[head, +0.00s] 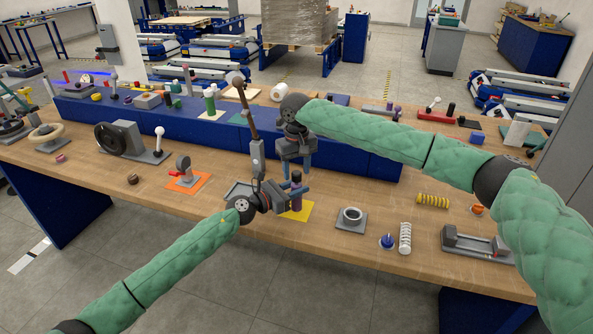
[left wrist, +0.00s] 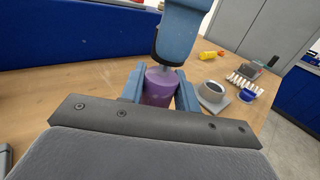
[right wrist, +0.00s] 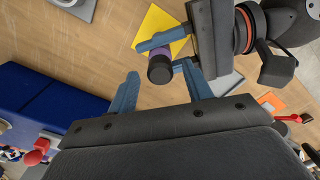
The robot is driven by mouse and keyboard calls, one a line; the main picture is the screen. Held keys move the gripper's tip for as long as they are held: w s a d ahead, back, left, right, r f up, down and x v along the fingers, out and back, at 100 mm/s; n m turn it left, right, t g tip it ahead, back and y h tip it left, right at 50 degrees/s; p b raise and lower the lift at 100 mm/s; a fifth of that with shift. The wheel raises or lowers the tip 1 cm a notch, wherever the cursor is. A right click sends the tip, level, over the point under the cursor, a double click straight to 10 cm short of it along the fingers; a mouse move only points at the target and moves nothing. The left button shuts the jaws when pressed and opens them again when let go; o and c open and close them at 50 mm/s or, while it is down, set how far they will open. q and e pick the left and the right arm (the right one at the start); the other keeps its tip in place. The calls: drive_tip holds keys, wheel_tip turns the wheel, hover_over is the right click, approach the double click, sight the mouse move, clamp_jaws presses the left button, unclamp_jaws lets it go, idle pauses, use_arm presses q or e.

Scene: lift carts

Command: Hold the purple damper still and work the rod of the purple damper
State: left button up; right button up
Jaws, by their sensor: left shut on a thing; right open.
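The purple damper (head: 297,200) stands upright on a yellow mat (head: 299,213) near the middle of the bench. My left gripper (head: 291,192) is shut around its purple body; the left wrist view shows the body (left wrist: 159,87) between the two blue fingers. My right gripper (head: 296,164) is open above the damper, fingers pointing down. In the right wrist view, the damper's dark round top (right wrist: 160,70) lies ahead of the gap between my open right fingers (right wrist: 160,92). The rod is mostly hidden; a short thin part shows under a right finger in the left wrist view.
A grey ring block (head: 351,218), a blue knob (head: 387,241) and a white spring (head: 405,238) stand to the right. An orange mat with a red-handled fixture (head: 184,175) lies left. The blue raised shelf (head: 230,133) runs behind. Bench front is clear between them.

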drive_tip(key=shift+f, duration=0.35)
drive_tip(key=shift+c, duration=0.4)
clamp_jaws()
use_arm(q)
drive_tip(key=shift+f, duration=0.1)
use_arm(e)
drive_tip(key=shift+r, duration=2.1)
drive_tip(key=shift+o, duration=0.4)
unclamp_jaws()
wheel_tip(320, 180, up, 12)
drive_tip(key=shift+f, duration=0.1)
use_arm(q)
drive_tip(key=o, duration=1.2)
use_arm(e)
drive_tip(key=shift+w, duration=0.1)
